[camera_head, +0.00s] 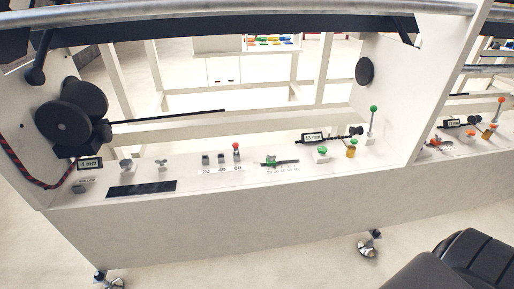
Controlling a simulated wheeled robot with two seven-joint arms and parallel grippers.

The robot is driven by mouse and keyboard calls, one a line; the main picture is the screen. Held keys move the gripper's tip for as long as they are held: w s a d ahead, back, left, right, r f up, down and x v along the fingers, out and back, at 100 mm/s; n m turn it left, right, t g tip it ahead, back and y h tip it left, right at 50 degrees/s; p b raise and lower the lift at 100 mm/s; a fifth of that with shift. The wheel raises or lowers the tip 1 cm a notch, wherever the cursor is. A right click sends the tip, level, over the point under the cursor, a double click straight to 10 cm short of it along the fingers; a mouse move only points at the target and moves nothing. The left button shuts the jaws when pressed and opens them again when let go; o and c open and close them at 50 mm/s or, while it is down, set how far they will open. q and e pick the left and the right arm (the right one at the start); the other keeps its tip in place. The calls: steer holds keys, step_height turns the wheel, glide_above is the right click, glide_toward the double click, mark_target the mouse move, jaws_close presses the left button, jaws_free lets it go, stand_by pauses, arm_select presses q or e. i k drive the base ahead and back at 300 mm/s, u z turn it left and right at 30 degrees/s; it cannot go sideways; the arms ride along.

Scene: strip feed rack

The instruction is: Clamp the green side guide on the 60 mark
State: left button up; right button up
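A small green side guide (269,162) with a dark bar sits on the white ledge of the rack, right of the middle. A scale strip (282,169) with small printed figures runs just below it. The figures are too small to read, so I cannot tell which mark the guide stands at. Left of it, three small posts stand over the labels 20, 40 and 60. The post at the 60 label (238,168) has a red ball on top.
Black rollers (68,118) and another display (89,164) are at the left. A grey rail (200,14) crosses above.

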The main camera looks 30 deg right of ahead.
mark_target(269, 163)
steer(key=k, duration=0.6)
steer(key=z, duration=0.8)
steer(key=i, duration=0.55)
steer(key=z, duration=0.7)
steer(key=i, duration=0.85)
steer(key=u, duration=0.85)
steer(key=i, duration=0.45)
steer(key=u, duration=0.5)
